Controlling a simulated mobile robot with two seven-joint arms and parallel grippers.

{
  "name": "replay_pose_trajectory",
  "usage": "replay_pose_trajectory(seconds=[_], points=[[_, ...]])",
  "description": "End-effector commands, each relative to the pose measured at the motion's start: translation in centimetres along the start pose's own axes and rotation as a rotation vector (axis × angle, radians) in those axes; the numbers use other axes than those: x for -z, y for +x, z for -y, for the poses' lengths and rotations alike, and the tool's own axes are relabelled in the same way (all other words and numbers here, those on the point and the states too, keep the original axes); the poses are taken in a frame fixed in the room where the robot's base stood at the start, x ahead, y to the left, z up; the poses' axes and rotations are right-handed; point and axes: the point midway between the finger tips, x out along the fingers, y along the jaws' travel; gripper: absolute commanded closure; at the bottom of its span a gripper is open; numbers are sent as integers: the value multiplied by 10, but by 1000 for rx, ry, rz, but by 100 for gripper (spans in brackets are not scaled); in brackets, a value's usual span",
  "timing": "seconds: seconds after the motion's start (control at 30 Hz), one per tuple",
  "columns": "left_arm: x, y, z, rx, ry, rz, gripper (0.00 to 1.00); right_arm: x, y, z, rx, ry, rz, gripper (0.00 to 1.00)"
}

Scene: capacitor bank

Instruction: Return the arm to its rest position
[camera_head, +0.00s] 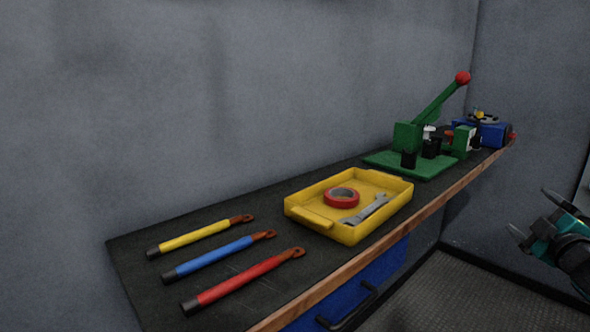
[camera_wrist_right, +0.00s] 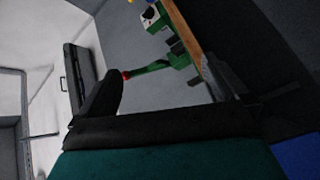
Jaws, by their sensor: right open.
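My right gripper (camera_head: 533,215) is at the right edge in the head view, off the front of the workbench (camera_head: 128,249) and apart from everything on it. Its two dark fingers are spread with nothing between them. In the right wrist view the fingers (camera_wrist_right: 165,90) show dark and the gap between them is empty. Part of my right arm is cut off by the frame edge. My left gripper is in neither view.
On the bench lie yellow (camera_head: 195,238), blue (camera_head: 218,256) and red (camera_head: 245,280) cables, a yellow tray (camera_head: 348,232) with red tape (camera_head: 341,197) and a wrench (camera_head: 366,209), a green lever press (camera_head: 411,164) and a blue device (camera_head: 485,132). Open floor (camera_head: 435,290) lies in front.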

Motion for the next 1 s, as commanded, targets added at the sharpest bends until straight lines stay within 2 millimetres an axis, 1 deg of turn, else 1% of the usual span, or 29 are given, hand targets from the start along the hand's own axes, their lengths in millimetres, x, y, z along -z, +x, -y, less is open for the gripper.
replay_pose_trajectory(seconds=[0.03,0.13,0.17,0.2,0.27,0.3,0.37,0.4,0.47,0.5,0.57,0.6,0.67,0.7,0.77,0.8,0.83,0.87,0.9,0.97,1.0], points=[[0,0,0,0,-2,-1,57,-15,-1,5,21,81,81,0],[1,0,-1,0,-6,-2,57,-45,-6,19,70,244,251,0],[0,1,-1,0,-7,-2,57,-44,-12,40,103,265,258,0],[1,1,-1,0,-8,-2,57,-37,-20,66,142,272,246,0],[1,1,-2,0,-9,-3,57,-29,-32,101,195,292,237,0],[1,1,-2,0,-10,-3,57,-23,-42,123,229,307,232,0],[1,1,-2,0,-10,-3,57,-14,-59,158,285,333,226,0],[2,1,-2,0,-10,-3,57,-6,-72,182,324,354,221,0],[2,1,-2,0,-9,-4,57,6,-96,217,383,391,217,0],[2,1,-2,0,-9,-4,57,15,-113,240,424,419,214,0],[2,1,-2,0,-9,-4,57,30,-142,273,485,466,213,0],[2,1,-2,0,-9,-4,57,41,-162,293,524,500,214,0],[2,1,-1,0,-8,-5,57,58,-193,318,578,555,216,0],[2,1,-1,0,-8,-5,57,69,-213,333,611,592,219,0],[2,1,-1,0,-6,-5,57,86,-242,350,653,647,225,0],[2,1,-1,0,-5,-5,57,97,-260,359,679,684,231,0],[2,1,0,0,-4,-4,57,105,-273,365,696,712,235,0],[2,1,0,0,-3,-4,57,113,-285,369,711,741,240,0],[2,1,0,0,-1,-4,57,124,-302,375,731,780,248,0],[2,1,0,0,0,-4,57,140,-325,380,756,840,262,0],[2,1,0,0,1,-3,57,150,-340,383,770,882,273,0]])
